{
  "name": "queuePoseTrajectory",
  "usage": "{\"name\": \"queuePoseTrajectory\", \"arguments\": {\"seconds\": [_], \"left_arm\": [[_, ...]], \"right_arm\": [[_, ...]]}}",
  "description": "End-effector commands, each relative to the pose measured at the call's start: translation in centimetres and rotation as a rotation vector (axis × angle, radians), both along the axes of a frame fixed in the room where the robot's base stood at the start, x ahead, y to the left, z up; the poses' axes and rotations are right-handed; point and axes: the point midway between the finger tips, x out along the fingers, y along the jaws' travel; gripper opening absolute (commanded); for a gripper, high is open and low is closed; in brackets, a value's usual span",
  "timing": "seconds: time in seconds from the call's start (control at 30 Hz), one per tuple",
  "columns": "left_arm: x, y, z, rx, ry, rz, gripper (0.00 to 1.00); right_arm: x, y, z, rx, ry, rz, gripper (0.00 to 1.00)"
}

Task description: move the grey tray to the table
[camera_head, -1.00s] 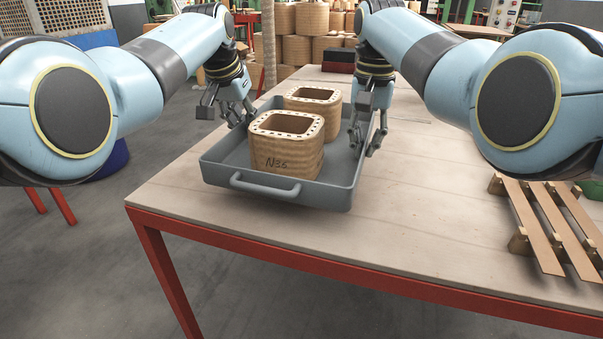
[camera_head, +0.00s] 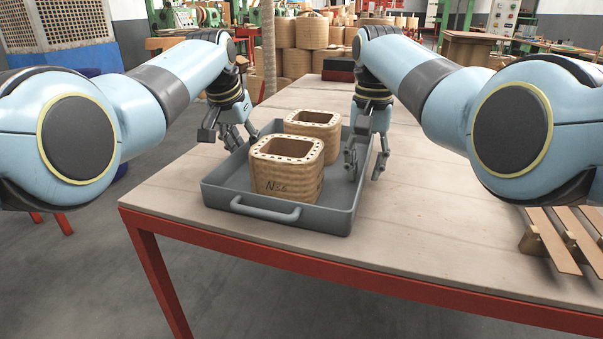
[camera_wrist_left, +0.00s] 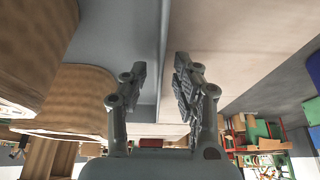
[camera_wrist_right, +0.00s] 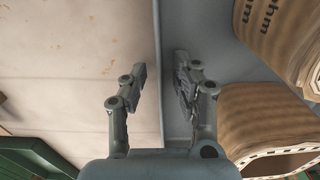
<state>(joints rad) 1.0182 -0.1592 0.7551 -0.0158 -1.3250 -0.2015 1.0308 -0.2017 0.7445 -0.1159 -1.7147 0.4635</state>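The grey tray (camera_head: 226,196) is on the wooden table (camera_head: 430,215), near its front left edge, and appears to rest flat. It holds two wound coils, a front one (camera_head: 288,181) marked "N36" and a rear one (camera_head: 331,136). My left gripper (camera_head: 240,143) is at the tray's left wall. Its fingers (camera_wrist_left: 160,85) stand apart on either side of that wall. My right gripper (camera_head: 366,165) is at the right wall. Its fingers (camera_wrist_right: 160,85) also stand apart, one inside and one outside. Both grippers look open, with gaps beside the wall.
A slatted wooden pallet (camera_head: 553,240) lies at the right front of the table. A dark box with red (camera_head: 338,70) is at the back of the table. Stacked coils (camera_head: 297,50) stand behind it. The table is clear between tray and pallet.

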Motion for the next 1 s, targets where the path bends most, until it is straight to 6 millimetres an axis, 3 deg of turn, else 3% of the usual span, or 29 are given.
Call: {"name": "queuePoseTrajectory", "arguments": {"seconds": [0.27, 0.7, 0.87, 1.0], "left_arm": [[-0.5, 0.2, 1.4, -0.001, -0.002, 0.0, 0.29], [-3.7, 1.2, 9.6, 0.0, -0.003, 0.0, 0.29], [-4.2, 1.4, 10.8, 0.0, 0.0, 0.0, 0.29], [-4.3, 1.4, 11.1, 0.0, 0.001, 0.0, 0.29]], "right_arm": [[0.0, 0.0, -0.1, 0.0, 0.001, 0.0, 0.29], [0.0, 0.0, -0.1, 0.0, 0.0, 0.0, 0.29], [0.0, 0.0, 0.1, 0.0, 0.0, 0.0, 0.29], [0.1, 0.0, 1.5, 0.0, -0.003, 0.0, 0.29]]}}
